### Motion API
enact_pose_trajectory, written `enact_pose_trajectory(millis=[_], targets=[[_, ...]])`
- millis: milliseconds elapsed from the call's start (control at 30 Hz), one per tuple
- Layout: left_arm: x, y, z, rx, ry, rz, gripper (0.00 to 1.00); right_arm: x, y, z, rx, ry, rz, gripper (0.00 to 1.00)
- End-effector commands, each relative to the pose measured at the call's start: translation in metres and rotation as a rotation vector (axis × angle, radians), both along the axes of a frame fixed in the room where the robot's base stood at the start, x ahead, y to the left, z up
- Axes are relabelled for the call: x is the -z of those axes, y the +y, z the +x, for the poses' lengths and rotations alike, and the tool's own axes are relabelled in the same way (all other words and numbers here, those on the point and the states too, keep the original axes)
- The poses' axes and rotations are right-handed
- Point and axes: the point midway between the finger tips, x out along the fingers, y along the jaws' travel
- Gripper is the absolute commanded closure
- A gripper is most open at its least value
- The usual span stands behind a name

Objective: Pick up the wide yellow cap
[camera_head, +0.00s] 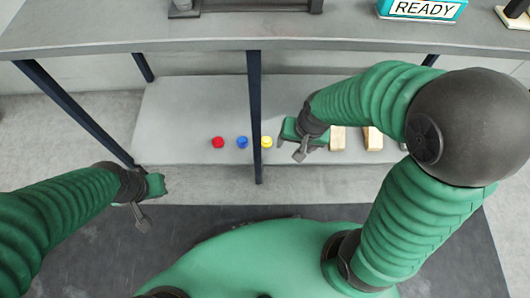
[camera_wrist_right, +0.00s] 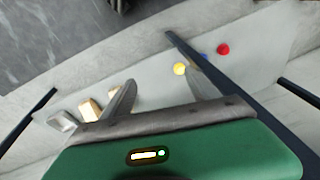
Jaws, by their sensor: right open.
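The yellow cap (camera_head: 266,142) sits on the low grey shelf under the table, just right of a dark table leg. It also shows in the right wrist view (camera_wrist_right: 180,69), beyond the space between the fingers. My right gripper (camera_head: 290,149) is open and empty, a little right of the yellow cap and apart from it. In the right wrist view, its fingers (camera_wrist_right: 158,95) are spread. My left gripper (camera_head: 146,207) is at the lower left, away from the caps; its jaw opening is not clear.
A blue cap (camera_head: 242,142) and a red cap (camera_head: 218,142) stand left of the leg (camera_head: 254,115). Wooden blocks (camera_head: 373,138) lie to the right on the low shelf (camera_head: 185,110). The tabletop (camera_head: 130,30) overhangs and carries a READY sign (camera_head: 422,9).

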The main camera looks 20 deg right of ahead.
Motion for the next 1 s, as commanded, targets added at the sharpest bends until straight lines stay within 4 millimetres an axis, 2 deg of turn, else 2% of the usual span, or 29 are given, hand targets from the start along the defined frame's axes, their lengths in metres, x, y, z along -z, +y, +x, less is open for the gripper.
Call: enact_pose_trajectory(millis=[33,300,433,567,833,1000], targets=[[0.029,0.0,0.0,0.0,0.0,0.0,1.0,0.039,-0.003,0.016,0.181,0.022,0.06,0.31],[0.026,-0.001,0.0,0.001,-0.001,0.0,1.0,0.095,-0.013,0.104,1.269,0.165,0.424,0.31],[0.025,-0.001,0.0,0.001,-0.001,0.0,1.0,0.118,-0.019,0.132,1.631,0.233,0.548,0.31],[0.032,0.0,0.0,0.001,0.0,0.0,1.0,0.136,-0.02,0.144,1.775,0.265,0.598,0.31],[0.075,-0.001,0.0,0.001,0.0,0.0,1.0,0.203,-0.002,0.161,1.779,0.265,0.598,0.31],[0.091,-0.001,0.0,0.001,0.0,0.0,1.0,0.229,0.007,0.169,1.777,0.263,0.597,0.31]])
